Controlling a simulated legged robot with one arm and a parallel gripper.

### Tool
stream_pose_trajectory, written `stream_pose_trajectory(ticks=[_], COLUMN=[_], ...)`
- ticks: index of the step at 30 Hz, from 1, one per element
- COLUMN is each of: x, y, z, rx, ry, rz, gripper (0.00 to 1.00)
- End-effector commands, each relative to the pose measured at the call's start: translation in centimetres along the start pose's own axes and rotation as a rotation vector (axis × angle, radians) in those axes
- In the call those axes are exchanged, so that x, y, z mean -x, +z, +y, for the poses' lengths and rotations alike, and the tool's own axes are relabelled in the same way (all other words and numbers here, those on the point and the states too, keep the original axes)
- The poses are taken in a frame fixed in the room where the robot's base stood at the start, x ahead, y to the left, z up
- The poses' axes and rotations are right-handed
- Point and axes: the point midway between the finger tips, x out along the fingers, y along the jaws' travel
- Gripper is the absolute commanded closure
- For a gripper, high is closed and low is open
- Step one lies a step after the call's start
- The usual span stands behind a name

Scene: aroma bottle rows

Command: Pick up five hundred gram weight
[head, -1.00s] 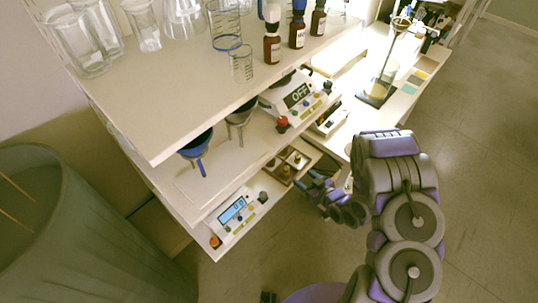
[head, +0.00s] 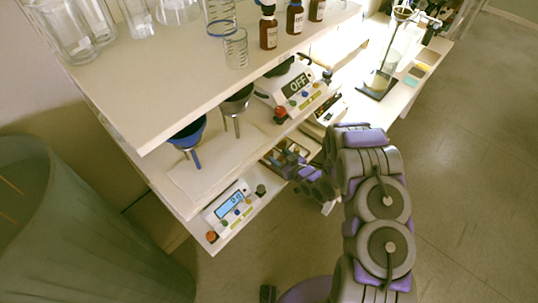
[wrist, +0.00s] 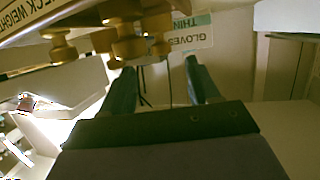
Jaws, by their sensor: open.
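Brass weights (wrist: 128,42) of different sizes show at the top of the wrist view, beside and beyond my fingertips. Which one is the five hundred gram weight cannot be read. They belong to a wooden weight box (head: 312,153) on the lower shelf in the head view, partly hidden behind my gripper. My gripper (head: 284,163) is at the front edge of this box. In the wrist view, its two fingers (wrist: 160,66) are apart with nothing between them.
A balance with a lit display (head: 231,205) stands left of the box, and a balance reading OFF (head: 296,88) is on the shelf above. Brown bottles (head: 269,30) stand on top. Open floor lies right.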

Motion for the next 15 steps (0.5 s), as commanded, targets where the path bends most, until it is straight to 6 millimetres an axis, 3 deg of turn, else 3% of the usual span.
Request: stream_pose_trajectory(ticks=[5,15], x=[-0.9,-5.2], y=[0.0,0.1], z=[-0.1,-0.1], rx=[0.002,0.001], ry=[-0.001,-0.001], rz=[0.000,0.000], gripper=[0.39,0.39])
